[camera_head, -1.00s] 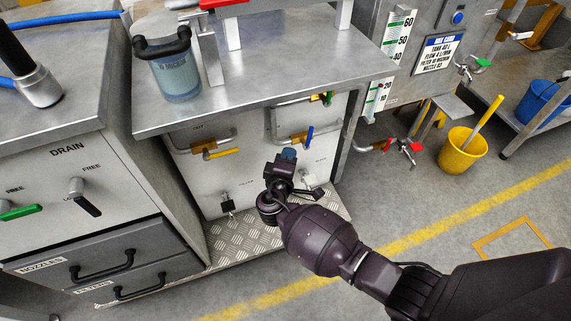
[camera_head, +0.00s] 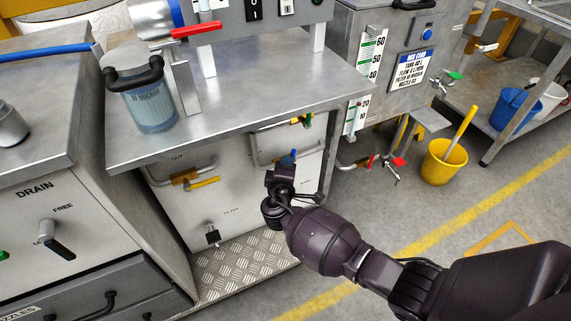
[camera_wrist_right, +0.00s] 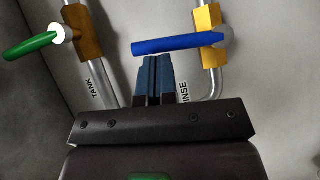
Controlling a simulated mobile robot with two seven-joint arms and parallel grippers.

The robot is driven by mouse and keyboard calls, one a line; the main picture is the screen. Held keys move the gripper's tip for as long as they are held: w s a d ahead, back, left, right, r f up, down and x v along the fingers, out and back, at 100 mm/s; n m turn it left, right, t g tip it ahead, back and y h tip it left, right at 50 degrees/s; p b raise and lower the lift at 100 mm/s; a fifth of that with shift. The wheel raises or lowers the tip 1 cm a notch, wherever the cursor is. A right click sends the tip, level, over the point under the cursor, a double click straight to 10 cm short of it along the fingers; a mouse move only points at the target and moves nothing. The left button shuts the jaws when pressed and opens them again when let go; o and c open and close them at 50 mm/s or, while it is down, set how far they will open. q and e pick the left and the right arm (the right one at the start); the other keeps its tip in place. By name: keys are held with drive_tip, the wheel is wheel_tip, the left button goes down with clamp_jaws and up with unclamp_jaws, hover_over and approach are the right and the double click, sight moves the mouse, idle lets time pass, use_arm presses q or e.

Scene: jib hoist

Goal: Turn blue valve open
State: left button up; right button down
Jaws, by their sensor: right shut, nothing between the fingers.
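The blue valve lever (camera_wrist_right: 180,43) shows in the right wrist view, on a yellow valve body (camera_wrist_right: 208,36) in a grey pipe labelled RINSE. The lever points left, crosswise to the pipe. My right gripper (camera_wrist_right: 153,78) is shut and empty, its blue fingertips just below the lever's free end; I cannot tell whether they touch it. In the head view my right gripper (camera_head: 284,163) is in front of the cabinet, with the blue lever (camera_head: 293,154) just behind it, mostly hidden. My left gripper is not in view.
A green lever (camera_wrist_right: 30,46) on the TANK pipe is at the left of the wrist view. In the head view a yellow lever (camera_head: 203,183) is on the cabinet's left pipe. The metal worktop (camera_head: 240,95) overhangs the valves. A yellow bucket (camera_head: 444,162) stands on the floor at right.

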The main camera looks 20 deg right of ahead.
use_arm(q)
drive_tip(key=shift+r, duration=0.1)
use_arm(e)
drive_tip(key=shift+d+r+m+g+y, duration=0.15)
drive_tip(key=shift+d+m+g+y, duration=0.2)
drive_tip(key=shift+m, duration=0.25)
use_arm(q)
drive_tip(key=p, duration=0.2)
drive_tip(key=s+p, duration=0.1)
drive_tip(key=p, duration=0.1)
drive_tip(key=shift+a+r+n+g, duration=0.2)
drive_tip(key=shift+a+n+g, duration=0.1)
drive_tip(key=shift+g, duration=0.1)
use_arm(e)
drive_tip(key=d+f+m+g+y, duration=0.2)
drive_tip(key=d+f+m+y, duration=0.1)
drive_tip(key=d+m+y, duration=0.3)
drive_tip(key=shift+w+d+f+m, duration=0.15)
drive_tip(key=shift+d+f+m, duration=0.2)
drive_tip(key=shift+d, duration=0.4)
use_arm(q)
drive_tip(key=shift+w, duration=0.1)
use_arm(e)
drive_tip(key=shift+d, duration=0.1)
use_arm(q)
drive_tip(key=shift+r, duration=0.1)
